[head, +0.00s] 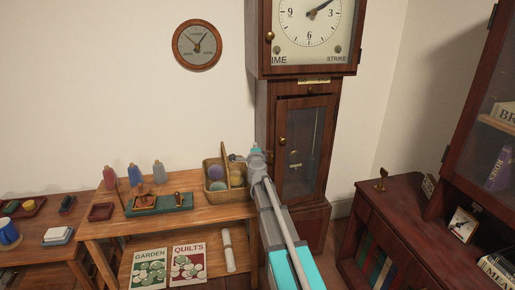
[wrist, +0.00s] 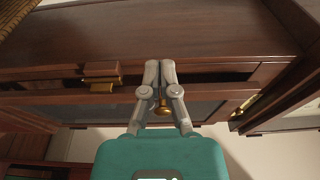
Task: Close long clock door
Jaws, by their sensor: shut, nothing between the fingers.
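The tall dark-wood clock stands against the wall in the head view. Its long glazed door (head: 306,150) has a small brass knob (head: 283,141) on its left side. In the wrist view a dark gap shows between the door frame (wrist: 215,97) and the clock case (wrist: 210,45), so the door looks a little ajar. My gripper (wrist: 160,66) is shut and empty, its fingertips at the gap by the door's edge. The brass knob (wrist: 162,109) shows just behind the fingers; I cannot tell whether they touch the door. In the head view my gripper (head: 236,157) is left of the door.
A wicker basket (head: 214,172) with yarn balls stands on the wooden table (head: 190,213) close to my gripper. A dark low cabinet (head: 400,225) stands at right. A brass fitting (wrist: 101,87) shows on the clock.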

